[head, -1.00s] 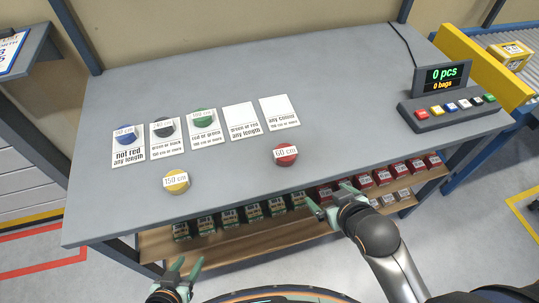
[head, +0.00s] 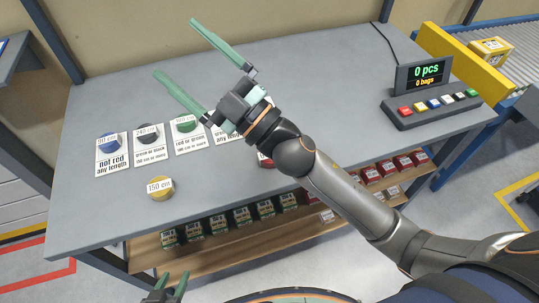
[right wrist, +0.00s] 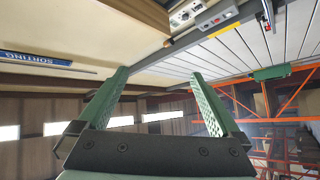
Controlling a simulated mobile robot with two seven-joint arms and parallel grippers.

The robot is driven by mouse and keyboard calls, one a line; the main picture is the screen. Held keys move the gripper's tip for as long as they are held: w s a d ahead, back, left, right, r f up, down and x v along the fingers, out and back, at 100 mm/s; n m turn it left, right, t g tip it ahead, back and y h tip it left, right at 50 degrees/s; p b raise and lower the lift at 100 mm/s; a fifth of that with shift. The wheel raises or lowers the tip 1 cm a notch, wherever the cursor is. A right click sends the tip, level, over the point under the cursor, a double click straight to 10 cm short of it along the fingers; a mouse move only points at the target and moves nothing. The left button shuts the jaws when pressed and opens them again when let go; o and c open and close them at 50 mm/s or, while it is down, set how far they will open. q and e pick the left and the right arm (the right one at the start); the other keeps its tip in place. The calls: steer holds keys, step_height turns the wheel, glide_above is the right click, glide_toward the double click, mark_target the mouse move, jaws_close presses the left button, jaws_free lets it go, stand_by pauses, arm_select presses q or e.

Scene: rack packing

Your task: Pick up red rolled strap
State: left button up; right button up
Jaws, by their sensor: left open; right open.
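The red rolled strap (head: 265,161) lies near the table's front edge and is mostly hidden behind my right arm in the head view. My right gripper (head: 204,54) is raised over the table, open and empty, its fingers spread toward the upper left. In the right wrist view the open fingers (right wrist: 162,92) have nothing between them, and no strap shows there. My left gripper (head: 169,282) is open and empty, low in front of the table.
A yellow rolled strap (head: 160,187) lies at the front left. Blue (head: 110,141), black (head: 148,133) and green (head: 186,123) straps sit on white cards. A button panel (head: 437,108) with a display (head: 423,75) stands at the right. Small boxes line the shelf (head: 150,247) below.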

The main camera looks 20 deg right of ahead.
steer(key=s+a+r+n+g+y, duration=0.1)
steer(key=s+a+n+g+y, duration=0.5)
steer(key=n+g, duration=0.55)
steer(key=n+g+h, duration=0.6)
steer(key=n+h, duration=0.3)
steer(key=h, duration=1.3)
glide_above(267, 163)
steer(key=w, duration=0.2)
step_height(267, 163, down, 18)
steer(key=shift+m, duration=0.25)
steer(key=f, duration=0.3)
steer(key=d+f, duration=0.1)
steer(key=f, duration=0.2)
steer(key=shift+s+d+f, duration=0.1)
steer(key=shift+s, duration=0.05)
steer(key=shift+w+f+p, duration=0.15)
steer(key=shift+f+p, duration=0.05)
steer(key=shift+f, duration=1.25)
steer(key=shift+w+f+p, duration=0.1)
steer(key=shift+f+p, duration=0.1)
steer(key=shift+f, duration=1.25)
steer(key=c, duration=1.4)
